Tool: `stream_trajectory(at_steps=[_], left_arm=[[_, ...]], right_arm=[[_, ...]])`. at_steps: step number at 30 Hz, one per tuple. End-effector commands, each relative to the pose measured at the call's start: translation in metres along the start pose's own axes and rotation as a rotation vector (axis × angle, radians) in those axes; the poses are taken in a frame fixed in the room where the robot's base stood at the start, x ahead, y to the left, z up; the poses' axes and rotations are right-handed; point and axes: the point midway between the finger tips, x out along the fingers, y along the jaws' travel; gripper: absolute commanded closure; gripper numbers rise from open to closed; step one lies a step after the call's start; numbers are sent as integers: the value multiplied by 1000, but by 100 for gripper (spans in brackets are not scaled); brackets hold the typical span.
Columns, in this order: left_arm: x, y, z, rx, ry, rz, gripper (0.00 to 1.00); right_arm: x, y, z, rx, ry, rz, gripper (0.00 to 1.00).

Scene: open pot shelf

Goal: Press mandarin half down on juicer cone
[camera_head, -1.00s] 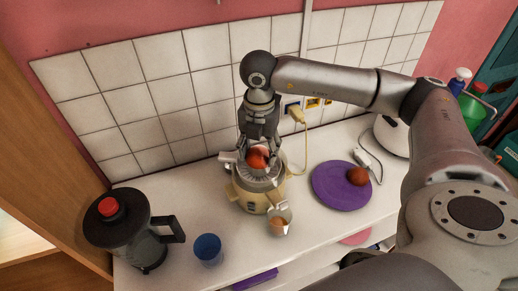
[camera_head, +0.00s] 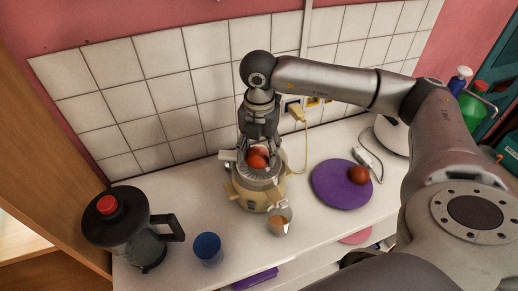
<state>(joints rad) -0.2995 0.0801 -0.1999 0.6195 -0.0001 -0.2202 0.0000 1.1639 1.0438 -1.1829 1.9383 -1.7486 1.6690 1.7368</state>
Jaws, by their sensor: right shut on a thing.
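My right gripper (camera_head: 258,148) points down over the juicer and is shut on an orange-red mandarin half (camera_head: 257,160). The half sits at the top of the cream juicer (camera_head: 246,191), over its grey ridged bowl; the cone is hidden beneath the half and fingers. Whether the half touches the cone cannot be told. A small metal cup (camera_head: 279,222) stands at the juicer's spout with some orange inside. Another mandarin piece (camera_head: 358,174) lies on the purple plate (camera_head: 340,192) to the right. My left gripper is not in view.
A dark jug with a red knob (camera_head: 122,231) stands at the left, with a blue cup (camera_head: 208,247) beside it. A cable (camera_head: 304,152) runs from the wall socket behind the juicer. Bottles (camera_head: 471,95) stand at the far right. The tiled wall is close behind.

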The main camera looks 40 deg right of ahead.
Motion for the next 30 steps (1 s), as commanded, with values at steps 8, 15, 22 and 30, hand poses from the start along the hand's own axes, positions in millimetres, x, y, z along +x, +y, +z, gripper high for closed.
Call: stream_trajectory(at_steps=[8,15,22,30], left_arm=[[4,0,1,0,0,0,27],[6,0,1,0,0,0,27],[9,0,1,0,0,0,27],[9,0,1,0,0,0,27]], right_arm=[[4,0,0,0,0,0,67],[7,0,0,0,0,0,67],[10,0,0,0,0,0,67],[10,0,0,-1,1,-1,68]])
